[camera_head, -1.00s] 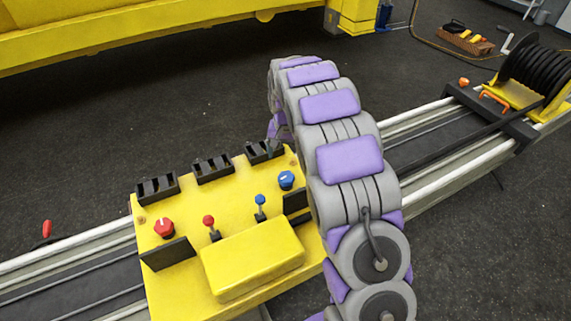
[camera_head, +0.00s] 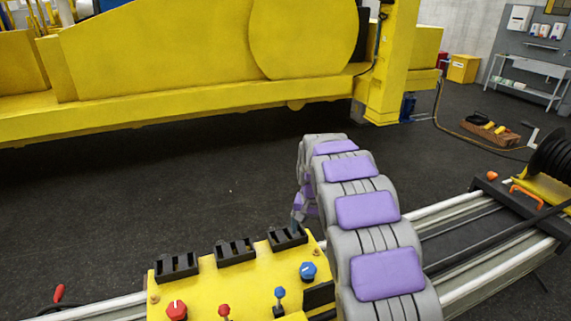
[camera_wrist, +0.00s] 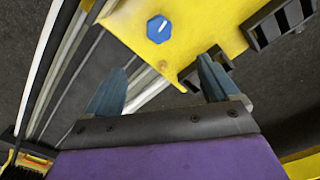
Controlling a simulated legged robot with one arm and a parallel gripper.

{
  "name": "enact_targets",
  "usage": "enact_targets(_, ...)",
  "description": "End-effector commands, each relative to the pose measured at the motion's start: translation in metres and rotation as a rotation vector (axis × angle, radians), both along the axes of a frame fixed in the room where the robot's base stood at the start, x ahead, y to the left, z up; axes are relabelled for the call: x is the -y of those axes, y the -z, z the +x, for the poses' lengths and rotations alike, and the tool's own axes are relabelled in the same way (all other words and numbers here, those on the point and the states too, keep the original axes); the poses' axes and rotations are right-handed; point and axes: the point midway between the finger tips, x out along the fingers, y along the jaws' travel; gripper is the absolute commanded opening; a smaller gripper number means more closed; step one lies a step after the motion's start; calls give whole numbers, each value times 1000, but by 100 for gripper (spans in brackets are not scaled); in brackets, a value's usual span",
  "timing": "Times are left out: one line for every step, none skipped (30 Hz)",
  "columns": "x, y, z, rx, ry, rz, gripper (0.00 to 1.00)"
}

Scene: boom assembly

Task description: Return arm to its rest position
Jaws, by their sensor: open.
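My arm rises in grey and purple segments at the right of the yellow control panel in the head view and bends down at its far end. My gripper (camera_wrist: 160,88) shows in the wrist view with its two blue-grey fingers apart and nothing between them. In the head view its fingers are mostly hidden behind my arm and the panel's far edge. The yellow panel (camera_head: 245,292) carries a blue knob (camera_head: 308,271), which also shows beyond the fingers in the wrist view (camera_wrist: 159,29). The gripper appears apart from the knob.
The panel also has a red knob (camera_head: 177,309), small red and blue levers and black slotted holders (camera_head: 236,250). Metal rails (camera_head: 490,240) run past it to a black hose reel (camera_head: 552,160). A large yellow machine (camera_head: 180,70) stands behind. Dark floor lies between.

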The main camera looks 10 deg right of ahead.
Motion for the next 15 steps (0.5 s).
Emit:
enact_targets(0, -2, -3, 0, -1, -1, 88)
enact_targets(1, -4, -5, -1, -3, -2, 88)
enact_targets(1, -7, -11, -2, -5, -3, 88)
enact_targets(2, -9, -16, -5, -7, -5, 88)
enact_targets(3, -11, -23, -8, -10, -5, 88)
enact_targets(4, -16, -32, -11, -16, -8, 88)
enact_targets(4, -21, -40, -12, -21, -9, 88)
enact_targets(5, -24, -49, -15, -26, -10, 88)
enact_targets(6, -28, -62, -23, -32, -12, 88)
enact_targets(7, -32, -71, -23, -38, -13, 88)
enact_targets(7, -35, -80, -26, -44, -14, 88)
enact_targets(8, -38, -93, -35, -51, -14, 88)
enact_targets(9, -41, -102, -36, -56, -14, 88)
enact_targets(9, -44, -112, -38, -63, -15, 88)
enact_targets(9, -46, -125, -47, -72, -15, 88)
